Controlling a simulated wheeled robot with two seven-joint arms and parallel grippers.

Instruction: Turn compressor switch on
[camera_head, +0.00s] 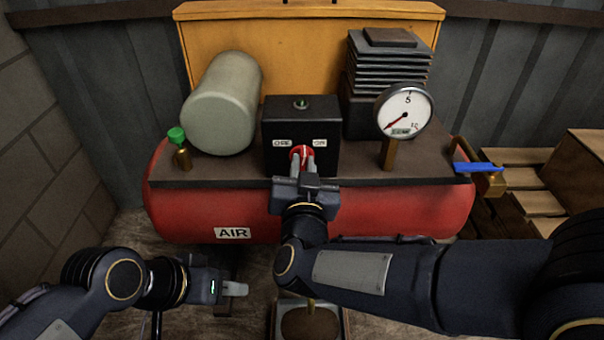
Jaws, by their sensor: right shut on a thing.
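The compressor is a red tank (400,210) with an "AIR" label and a dark top plate. A black switch box (285,115) stands on the plate, with two small white labels and a small green spot on top. A red switch knob (297,151) sits on its front, between and below the labels. My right gripper (302,162) is shut on the red knob, its fingers covering part of it. My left gripper (235,289) is low at the left, in front of the tank and away from the box; its jaw gap cannot be made out.
A pressure gauge (404,111) and a finned block (388,75) stand right of the box. A grey cylinder (222,105) and a green-capped valve (178,140) stand left. A blue-handled valve (478,168) is at the tank's right end. Wooden pallets (530,180) lie at right.

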